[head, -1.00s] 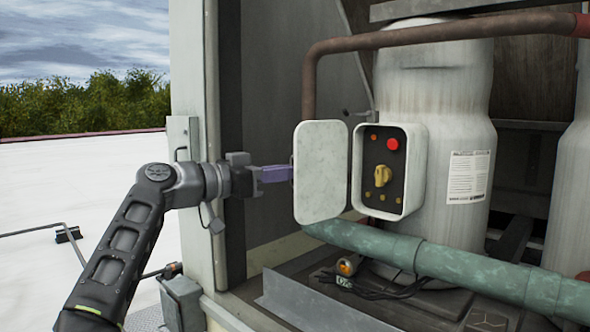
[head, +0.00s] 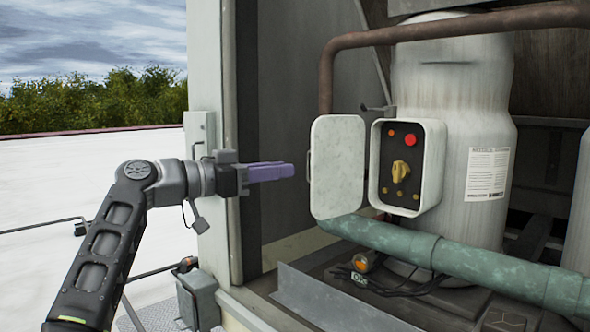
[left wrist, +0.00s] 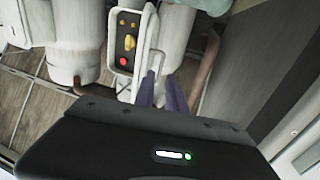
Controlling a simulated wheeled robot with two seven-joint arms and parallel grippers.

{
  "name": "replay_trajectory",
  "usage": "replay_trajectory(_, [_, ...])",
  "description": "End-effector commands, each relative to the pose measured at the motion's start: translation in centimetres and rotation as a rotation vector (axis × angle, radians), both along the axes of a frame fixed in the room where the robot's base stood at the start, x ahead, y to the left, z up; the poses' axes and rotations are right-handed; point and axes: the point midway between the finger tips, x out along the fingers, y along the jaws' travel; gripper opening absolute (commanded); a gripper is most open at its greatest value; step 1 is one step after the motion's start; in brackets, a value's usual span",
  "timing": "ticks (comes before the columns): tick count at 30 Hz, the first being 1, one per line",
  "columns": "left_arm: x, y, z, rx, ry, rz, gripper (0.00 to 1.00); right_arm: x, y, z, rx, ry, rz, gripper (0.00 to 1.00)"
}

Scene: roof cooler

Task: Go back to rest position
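The small white control box (head: 432,170) stands with its lid (head: 338,168) swung open to the left. Inside are a yellow rotary knob (head: 400,168), a red button (head: 410,140) and smaller yellow and orange knobs. My left gripper (head: 290,171) has purple fingers and points right, a short way left of the lid's handle (head: 309,166), apart from it. In the left wrist view the two fingers (left wrist: 161,80) are spread with a gap between them and hold nothing. The handle shows just beyond their tips. My right gripper is out of view.
A large white tank (head: 455,85) stands behind the box. A rusty pipe (head: 326,80) runs above, and a green pipe (head: 400,243) crosses below. A pale door-frame post (head: 215,90) rises close behind my left gripper. Open white roof lies to the left.

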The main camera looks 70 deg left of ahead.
Motion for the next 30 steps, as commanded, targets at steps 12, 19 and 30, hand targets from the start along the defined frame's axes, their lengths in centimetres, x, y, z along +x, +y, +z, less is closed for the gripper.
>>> replay_trajectory(12, [-2.0,-0.3,0.0,0.001,0.001,0.000,0.15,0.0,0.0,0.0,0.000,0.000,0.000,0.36])
replay_trajectory(19, [-2.0,-0.3,0.0,0.001,0.000,0.000,0.15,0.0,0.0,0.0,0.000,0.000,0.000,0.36])
replay_trajectory(30, [-2.0,-0.3,0.0,0.001,0.000,0.000,0.15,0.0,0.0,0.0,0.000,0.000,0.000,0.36])
